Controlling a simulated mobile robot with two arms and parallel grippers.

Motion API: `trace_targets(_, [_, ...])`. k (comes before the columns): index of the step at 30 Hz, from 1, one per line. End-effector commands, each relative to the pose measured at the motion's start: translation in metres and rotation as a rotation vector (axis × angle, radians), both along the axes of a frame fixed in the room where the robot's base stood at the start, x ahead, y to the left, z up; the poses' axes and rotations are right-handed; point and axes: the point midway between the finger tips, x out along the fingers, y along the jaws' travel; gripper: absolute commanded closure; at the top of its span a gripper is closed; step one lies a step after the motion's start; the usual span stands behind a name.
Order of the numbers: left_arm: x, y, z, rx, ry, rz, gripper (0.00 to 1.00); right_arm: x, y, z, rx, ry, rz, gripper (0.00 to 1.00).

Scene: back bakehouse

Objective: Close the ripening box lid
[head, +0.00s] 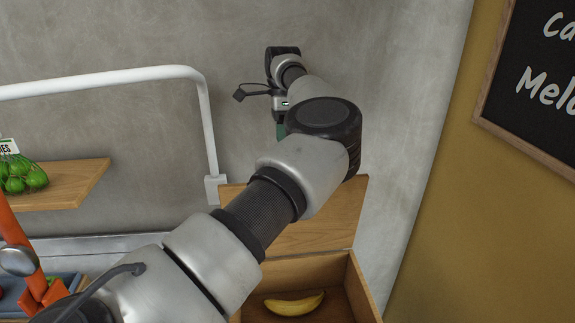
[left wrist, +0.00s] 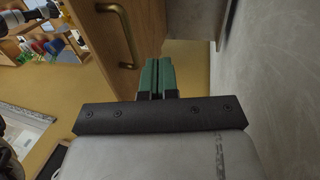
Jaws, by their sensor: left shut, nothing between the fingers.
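The ripening box (head: 368,290) is a wooden box at the lower middle of the head view, with a yellow banana (head: 294,304) inside. Its wooden lid (head: 310,225) stands raised at the back, near the wall, so the box is open. My left arm crosses in front and hides part of the lid and box. My left gripper (head: 280,131) has its green fingers shut and empty, above the lid's top edge. In the left wrist view, the shut fingers (left wrist: 157,75) appear beside a wooden panel with a brass handle (left wrist: 120,35). Contact cannot be told. My right gripper is not in view.
A grey wall (head: 400,110) stands close behind the box. A white rail (head: 110,78) runs along it at left, above a wooden shelf (head: 75,188) with green fruit (head: 25,178). An orange object (head: 14,232) and a blue-grey tray (head: 68,279) sit lower left. A chalkboard (head: 535,85) hangs at right.

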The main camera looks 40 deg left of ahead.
Motion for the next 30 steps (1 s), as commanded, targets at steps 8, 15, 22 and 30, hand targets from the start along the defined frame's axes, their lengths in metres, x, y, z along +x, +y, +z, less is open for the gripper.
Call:
trace_targets(8, [-0.012, -0.016, -0.044, -0.001, 0.001, 0.001, 1.00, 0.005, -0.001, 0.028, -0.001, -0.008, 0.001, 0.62])
trace_targets(15, [-0.027, -0.033, -0.052, -0.001, 0.000, -0.001, 1.00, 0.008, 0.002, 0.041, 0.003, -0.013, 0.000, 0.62])
trace_targets(22, [-0.032, -0.039, -0.056, 0.000, 0.000, -0.002, 1.00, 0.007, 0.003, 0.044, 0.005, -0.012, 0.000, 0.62])
trace_targets(30, [-0.032, -0.039, -0.057, 0.000, 0.000, -0.002, 1.00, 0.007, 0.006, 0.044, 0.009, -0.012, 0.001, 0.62])
